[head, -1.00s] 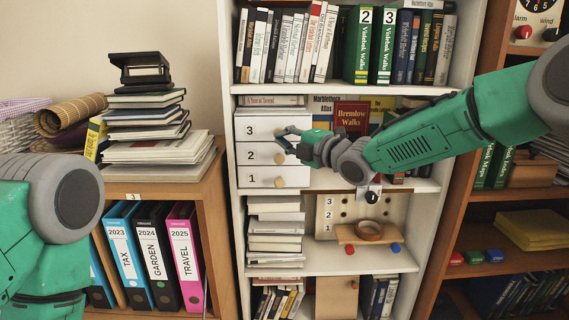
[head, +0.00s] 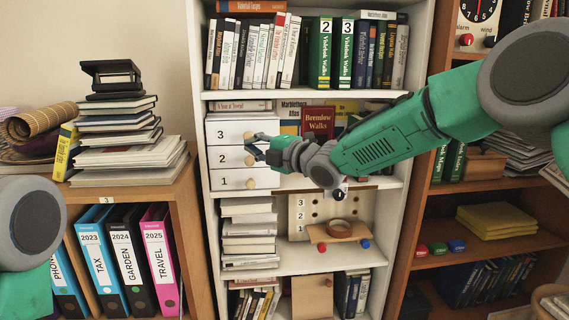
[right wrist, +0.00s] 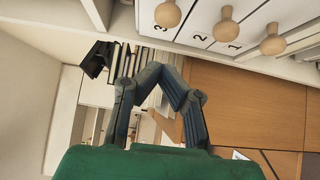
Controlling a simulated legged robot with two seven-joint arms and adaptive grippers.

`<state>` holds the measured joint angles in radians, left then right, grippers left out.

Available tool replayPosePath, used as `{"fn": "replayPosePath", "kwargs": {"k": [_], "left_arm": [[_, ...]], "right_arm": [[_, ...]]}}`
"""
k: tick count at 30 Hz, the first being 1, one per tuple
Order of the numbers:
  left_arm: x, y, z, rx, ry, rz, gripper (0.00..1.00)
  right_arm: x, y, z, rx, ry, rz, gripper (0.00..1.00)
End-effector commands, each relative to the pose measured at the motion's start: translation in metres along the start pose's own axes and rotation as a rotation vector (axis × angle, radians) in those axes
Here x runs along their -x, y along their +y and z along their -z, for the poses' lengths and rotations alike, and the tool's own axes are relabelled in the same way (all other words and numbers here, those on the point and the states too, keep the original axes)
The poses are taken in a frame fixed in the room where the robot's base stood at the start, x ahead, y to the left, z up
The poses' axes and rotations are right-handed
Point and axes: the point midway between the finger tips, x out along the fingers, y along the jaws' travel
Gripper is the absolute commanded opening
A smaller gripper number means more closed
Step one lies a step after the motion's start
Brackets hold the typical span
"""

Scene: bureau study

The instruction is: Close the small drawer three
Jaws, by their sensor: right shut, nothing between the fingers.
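The small white drawer unit stands on a shelf of the white bookcase, its drawers labelled 3, 2 and 1 from top to bottom. Small drawer three (head: 221,133) is the top one, with a round wooden knob (head: 248,135); its knob also shows at the top of the right wrist view (right wrist: 168,14). I cannot tell how far it stands out. My right gripper (head: 256,148) is shut and empty, in front of the unit's right side near the knobs of drawers three and two; contact is unclear. My left gripper is out of view.
Drawers two (head: 222,158) and one (head: 222,181) lie below. A red book (head: 318,121) stands right of the unit. A pegboard stand (head: 338,231) is on the shelf below. A low cabinet with stacked books (head: 130,158) stands at left, a brown bookcase (head: 400,255) at right.

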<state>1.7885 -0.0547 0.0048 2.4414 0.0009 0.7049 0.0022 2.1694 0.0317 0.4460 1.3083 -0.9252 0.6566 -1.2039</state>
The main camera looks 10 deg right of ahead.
Motion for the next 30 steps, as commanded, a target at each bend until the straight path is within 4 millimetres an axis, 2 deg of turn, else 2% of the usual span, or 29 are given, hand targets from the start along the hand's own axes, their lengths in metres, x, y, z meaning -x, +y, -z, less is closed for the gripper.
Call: {"fn": "replayPosePath", "kwargs": {"k": [8,15,20,23,25,29,30], "left_arm": [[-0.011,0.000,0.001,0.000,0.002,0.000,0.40],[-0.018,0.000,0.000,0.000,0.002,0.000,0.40],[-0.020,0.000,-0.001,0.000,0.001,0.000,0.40],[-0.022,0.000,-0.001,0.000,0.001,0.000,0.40],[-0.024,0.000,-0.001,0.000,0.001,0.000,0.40],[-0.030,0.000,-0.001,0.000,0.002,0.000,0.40],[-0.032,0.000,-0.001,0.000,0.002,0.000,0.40]], "right_arm": [[0.040,-0.004,-0.003,-0.003,0.000,0.004,0.00],[0.083,0.000,0.001,-0.001,0.000,0.001,0.00],[0.094,-0.005,0.000,-0.009,-0.001,0.007,0.00],[0.099,-0.029,0.000,-0.072,-0.012,0.040,0.00],[0.105,-0.061,0.002,-0.164,-0.035,0.086,0.00],[0.129,-0.149,0.010,-0.423,-0.118,0.212,0.00],[0.141,-0.179,0.013,-0.512,-0.154,0.254,0.00]]}}
